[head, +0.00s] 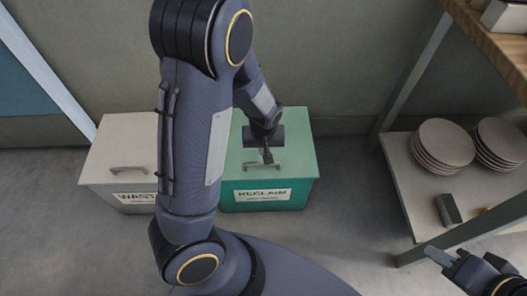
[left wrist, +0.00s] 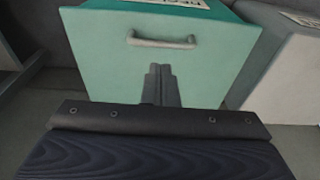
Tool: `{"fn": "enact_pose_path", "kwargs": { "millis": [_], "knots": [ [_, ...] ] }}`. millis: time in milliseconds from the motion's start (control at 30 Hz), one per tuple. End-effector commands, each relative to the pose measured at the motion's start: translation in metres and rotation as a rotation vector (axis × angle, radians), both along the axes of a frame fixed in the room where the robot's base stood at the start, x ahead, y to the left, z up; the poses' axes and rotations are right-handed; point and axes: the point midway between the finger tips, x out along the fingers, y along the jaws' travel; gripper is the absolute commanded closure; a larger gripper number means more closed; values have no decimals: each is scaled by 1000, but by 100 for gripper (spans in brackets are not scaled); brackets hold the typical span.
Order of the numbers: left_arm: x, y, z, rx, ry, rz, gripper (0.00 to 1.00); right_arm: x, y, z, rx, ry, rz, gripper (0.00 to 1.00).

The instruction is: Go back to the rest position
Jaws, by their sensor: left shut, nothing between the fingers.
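My left gripper (head: 267,157) is over the lid of the green RECLAIM bin (head: 300,172) in the head view. In the left wrist view its two fingers (left wrist: 160,72) are together and hold nothing. They point toward the bin's handle (left wrist: 162,42), with a small gap between the tips and the handle in the picture. The lid (left wrist: 215,70) looks closed. My right gripper (head: 440,255) shows only in part at the lower right of the head view, and its jaw state is unclear.
A grey WASTE bin (head: 110,165) stands left of the green bin, partly behind my left arm. At the right a shelf (head: 407,180) carries two stacks of plates (head: 440,146) and a small dark block (head: 448,209). A wooden top (head: 490,40) is above it.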

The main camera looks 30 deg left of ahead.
Motion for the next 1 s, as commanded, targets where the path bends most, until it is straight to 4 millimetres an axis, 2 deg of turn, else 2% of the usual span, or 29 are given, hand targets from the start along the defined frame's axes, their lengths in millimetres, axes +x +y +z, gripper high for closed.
{"fn": "enact_pose_path", "kwargs": {
  "millis": [33,200,567,667,767,1000],
  "knots": [
    [-1,-2,13,-1,-3,-1,100,0,0,8,0,0,0,66],
    [-4,-3,29,-1,-3,0,100,0,0,15,0,0,0,66],
    [-6,-3,34,-7,-3,1,100,0,0,15,0,0,0,66],
    [-11,-6,43,-49,-8,0,100,0,0,15,0,0,0,66],
    [-23,-11,64,-133,-25,-16,100,0,0,15,0,0,0,66],
    [-72,-22,140,-330,-153,-139,100,0,0,15,0,0,0,66]
  ]
}}
